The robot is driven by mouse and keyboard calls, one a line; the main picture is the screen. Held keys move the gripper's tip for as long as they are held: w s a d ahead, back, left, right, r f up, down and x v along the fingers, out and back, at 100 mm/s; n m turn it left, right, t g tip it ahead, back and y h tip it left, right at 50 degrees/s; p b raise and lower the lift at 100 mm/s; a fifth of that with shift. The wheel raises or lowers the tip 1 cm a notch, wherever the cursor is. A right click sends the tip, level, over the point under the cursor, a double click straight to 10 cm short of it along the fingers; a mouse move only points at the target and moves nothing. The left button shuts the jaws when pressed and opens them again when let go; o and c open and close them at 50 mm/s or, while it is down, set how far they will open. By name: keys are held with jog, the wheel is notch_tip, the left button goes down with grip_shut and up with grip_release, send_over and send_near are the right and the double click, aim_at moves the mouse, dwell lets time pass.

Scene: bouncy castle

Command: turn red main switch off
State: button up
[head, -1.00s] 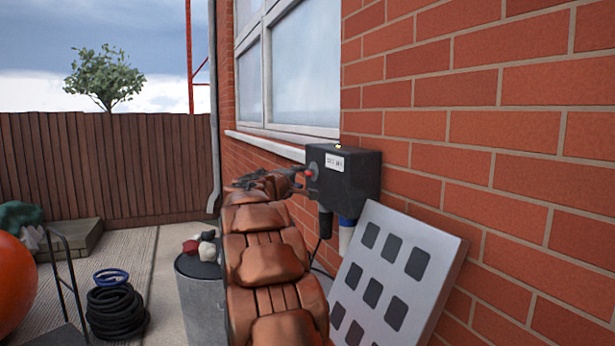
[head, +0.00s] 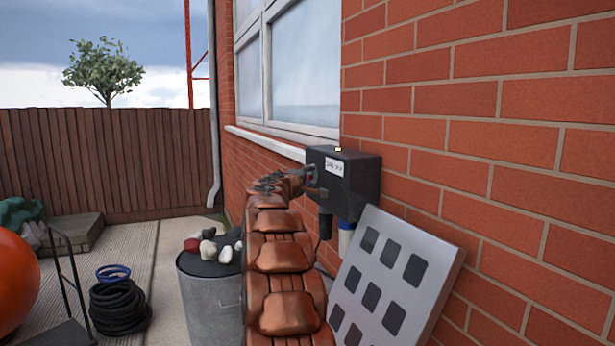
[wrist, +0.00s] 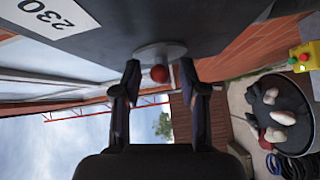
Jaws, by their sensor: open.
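A dark box (head: 355,192) with a white label is fixed to the brick wall, and it fills the top of the wrist view (wrist: 200,22). On its face, in the wrist view, a red round knob (wrist: 159,74) sits on a grey disc (wrist: 162,53). My gripper (wrist: 160,82) is open, with one finger on each side of the knob and gaps visible between. In the head view my gripper (head: 313,182) is at the left face of the box and hides the knob. Contact with the box cannot be told.
A grey panel with dark squares (head: 385,285) leans on the wall below the box. A bin (head: 205,290) topped with stones stands left of my arm. The wrist view shows a yellow button box (wrist: 305,56). A coiled black hose (head: 118,308) lies at left.

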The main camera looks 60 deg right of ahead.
grip_shut()
dwell(0.3)
